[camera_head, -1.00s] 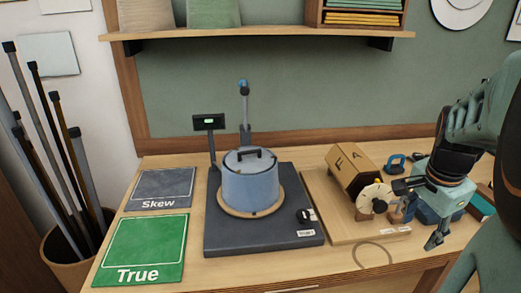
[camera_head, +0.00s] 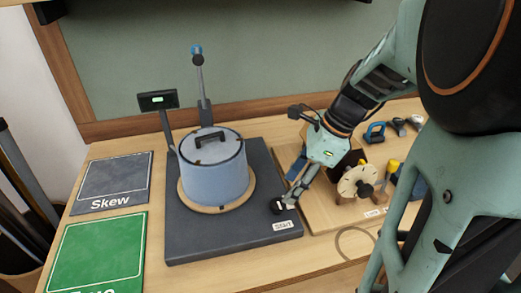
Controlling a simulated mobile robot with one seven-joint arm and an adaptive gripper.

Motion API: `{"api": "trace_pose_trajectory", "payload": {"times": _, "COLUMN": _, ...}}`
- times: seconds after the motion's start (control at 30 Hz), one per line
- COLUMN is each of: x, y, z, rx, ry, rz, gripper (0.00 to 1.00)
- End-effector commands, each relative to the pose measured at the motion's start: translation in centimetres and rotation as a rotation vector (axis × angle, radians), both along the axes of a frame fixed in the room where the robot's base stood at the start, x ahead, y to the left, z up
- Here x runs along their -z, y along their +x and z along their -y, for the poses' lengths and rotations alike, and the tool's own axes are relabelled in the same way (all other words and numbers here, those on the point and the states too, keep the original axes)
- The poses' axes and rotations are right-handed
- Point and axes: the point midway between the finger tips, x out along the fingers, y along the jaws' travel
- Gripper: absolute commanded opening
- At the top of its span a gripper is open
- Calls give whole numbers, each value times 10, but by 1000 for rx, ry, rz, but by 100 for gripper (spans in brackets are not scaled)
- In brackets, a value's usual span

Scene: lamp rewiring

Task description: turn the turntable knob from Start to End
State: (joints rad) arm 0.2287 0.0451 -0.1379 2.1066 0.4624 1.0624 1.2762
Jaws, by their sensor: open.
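The turntable is a dark slab (camera_head: 225,239) on the table. It carries a round wooden disc (camera_head: 217,207) with a blue lidded drum (camera_head: 214,178) on it. The small black knob (camera_head: 277,207) sits at the slab's front right corner, just behind a white label reading "Start" (camera_head: 283,225). My gripper (camera_head: 291,189) is open, angled down and left over the slab's right edge. Its lower finger ends close beside the knob and partly covers it. I cannot tell whether it touches. No "End" label is readable.
A wooden board (camera_head: 325,217) with a pale dial (camera_head: 357,181) lies to the right, partly behind my arm. A display on a post (camera_head: 158,100) and a tall lever (camera_head: 201,80) stand behind the drum. "Skew" (camera_head: 111,184) and green (camera_head: 97,255) mats lie left.

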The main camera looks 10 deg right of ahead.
Motion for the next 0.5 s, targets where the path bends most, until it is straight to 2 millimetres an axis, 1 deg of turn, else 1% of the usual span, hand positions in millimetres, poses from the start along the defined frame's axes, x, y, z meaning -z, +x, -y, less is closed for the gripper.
{"api": "trace_pose_trajectory", "payload": {"times": 0.03, "x": 12, "y": 0, "z": -4, "rx": -2, "ry": 0, "rz": -5, "gripper": 46}}
{"api": "trace_pose_trajectory", "payload": {"times": 0.2, "x": 41, "y": 4, "z": -15, "rx": -1, "ry": -1, "rz": -3, "gripper": 46}}
{"api": "trace_pose_trajectory", "payload": {"times": 0.33, "x": 55, "y": 7, "z": -21, "rx": -2, "ry": -1, "rz": 0, "gripper": 46}}
{"api": "trace_pose_trajectory", "payload": {"times": 0.5, "x": 63, "y": 8, "z": -24, "rx": -1, "ry": -2, "rz": 0, "gripper": 46}}
